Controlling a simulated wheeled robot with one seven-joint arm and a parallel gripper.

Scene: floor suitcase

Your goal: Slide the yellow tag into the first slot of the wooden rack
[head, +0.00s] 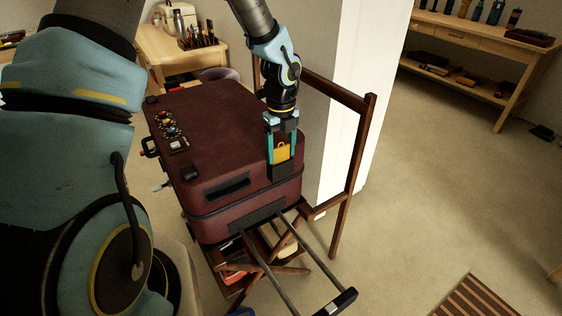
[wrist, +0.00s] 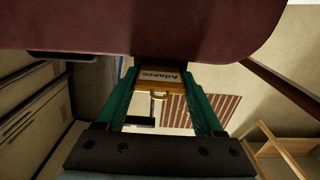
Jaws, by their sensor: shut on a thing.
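My gripper (head: 281,163) points down at the near right corner of a dark red suitcase (head: 225,125). Its teal fingers are shut on the yellow tag (head: 283,152). In the wrist view the tag (wrist: 160,84) sits between the fingers, with dark lettering on a pale panel and a small loop at its edge. A dark piece (head: 279,172) lies just below the tag, by the suitcase edge; I cannot tell whether they touch. The suitcase rests on a wooden folding rack (head: 342,205). No row of slots on the rack can be made out.
A slatted brown object (head: 478,302) lies on the floor at lower right. A wooden workbench (head: 480,37) with tools stands at the back right, and a desk (head: 165,48) at the back left. A white pillar (head: 372,80) rises behind the rack. The floor at right is mostly clear.

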